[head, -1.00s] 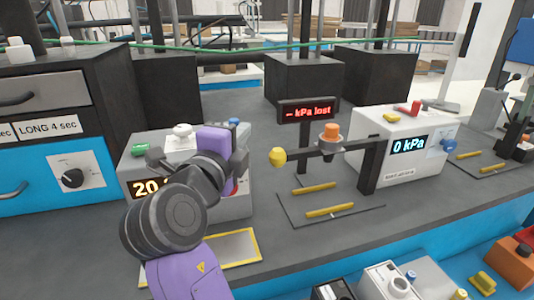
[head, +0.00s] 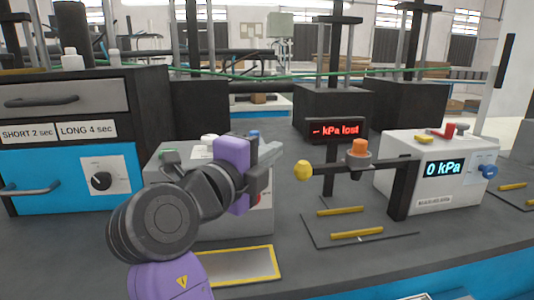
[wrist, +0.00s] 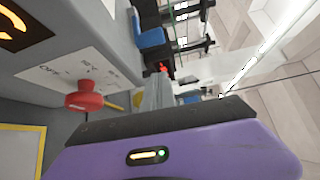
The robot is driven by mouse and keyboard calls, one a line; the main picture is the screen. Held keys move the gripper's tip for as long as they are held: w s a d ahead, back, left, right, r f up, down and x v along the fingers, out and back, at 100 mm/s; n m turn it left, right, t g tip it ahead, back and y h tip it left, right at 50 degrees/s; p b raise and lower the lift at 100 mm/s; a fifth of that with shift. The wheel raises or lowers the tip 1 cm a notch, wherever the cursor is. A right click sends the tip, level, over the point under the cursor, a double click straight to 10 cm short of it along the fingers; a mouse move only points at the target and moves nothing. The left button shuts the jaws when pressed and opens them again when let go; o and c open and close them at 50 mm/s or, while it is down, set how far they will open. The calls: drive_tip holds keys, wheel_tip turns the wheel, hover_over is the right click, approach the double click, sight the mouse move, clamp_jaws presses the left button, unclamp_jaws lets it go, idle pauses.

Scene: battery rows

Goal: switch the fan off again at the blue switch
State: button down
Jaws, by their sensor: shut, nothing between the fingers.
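A blue switch (head: 254,134) shows on top of the grey control box (head: 185,152), partly hidden behind my gripper. In the wrist view a blue block (wrist: 150,38), apparently this switch, stands at the box edge beyond the fingers. My gripper (head: 270,152) is shut and empty, at the right side of the box top, its fingers pointing up and right. In the wrist view its fingers (wrist: 158,88) appear apart from the blue block. No fan can be made out.
A red knob (wrist: 84,97) juts from the box's front beside my gripper. A dark green button (head: 169,155) and a white knob (head: 209,140) sit on top.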

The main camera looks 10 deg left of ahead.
drive_tip(key=v, duration=0.7)
drive_tip(key=shift+d, duration=0.1)
